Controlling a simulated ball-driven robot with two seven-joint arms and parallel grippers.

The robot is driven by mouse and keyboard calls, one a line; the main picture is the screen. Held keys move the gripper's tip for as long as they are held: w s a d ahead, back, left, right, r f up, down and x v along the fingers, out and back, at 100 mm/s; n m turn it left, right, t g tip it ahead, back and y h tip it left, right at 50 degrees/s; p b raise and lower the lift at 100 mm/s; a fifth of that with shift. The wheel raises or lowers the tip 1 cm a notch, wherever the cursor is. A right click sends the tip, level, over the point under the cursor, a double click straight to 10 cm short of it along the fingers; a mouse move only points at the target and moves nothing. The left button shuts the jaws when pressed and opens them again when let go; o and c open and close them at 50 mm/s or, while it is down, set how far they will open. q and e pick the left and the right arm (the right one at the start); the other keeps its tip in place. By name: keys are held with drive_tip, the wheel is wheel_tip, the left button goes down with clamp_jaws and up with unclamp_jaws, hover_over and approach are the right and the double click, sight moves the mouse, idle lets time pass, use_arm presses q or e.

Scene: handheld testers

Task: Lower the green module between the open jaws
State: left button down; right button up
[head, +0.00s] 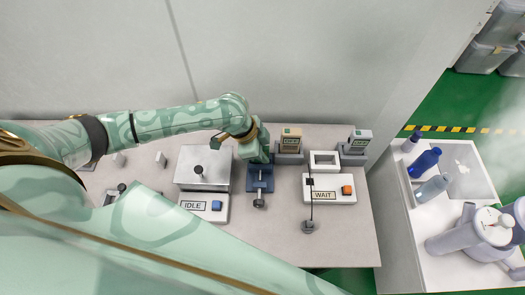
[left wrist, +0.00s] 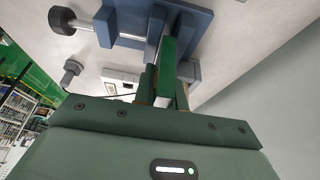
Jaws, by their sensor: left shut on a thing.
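My left gripper (head: 262,155) is over the blue vise (head: 259,184) near the middle of the bench. In the left wrist view, the gripper is shut on the green module (left wrist: 166,75), a narrow upright green block between its fingers. The module's far end is at the blue vise (left wrist: 190,24), beside a metal rod of the vise. I cannot tell how deep it sits between the jaws. In the head view the gripper hides the module. The vise's dark screw knob (left wrist: 62,20) shows at the left of the wrist view. My right gripper is not in view.
Left of the vise are a metal plate (head: 190,158) with a black knob and the IDLE box (head: 217,214). To the right are the WAIT box (head: 345,197), a thin post on a round base (head: 308,227), and two holders with modules (head: 291,141) (head: 360,138).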

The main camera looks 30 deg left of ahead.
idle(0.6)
use_arm(q)
drive_tip(key=shift+p, duration=0.4)
drive_tip(key=shift+f+b, duration=0.3)
drive_tip(key=shift+f, duration=0.35)
idle(0.4)
drive_tip(key=c, duration=1.4)
unclamp_jaws()
drive_tip(key=shift+o, duration=0.2)
drive_tip(key=p+v, duration=0.5)
drive_tip(key=v, duration=1.1)
drive_tip(key=shift+r, duration=0.2)
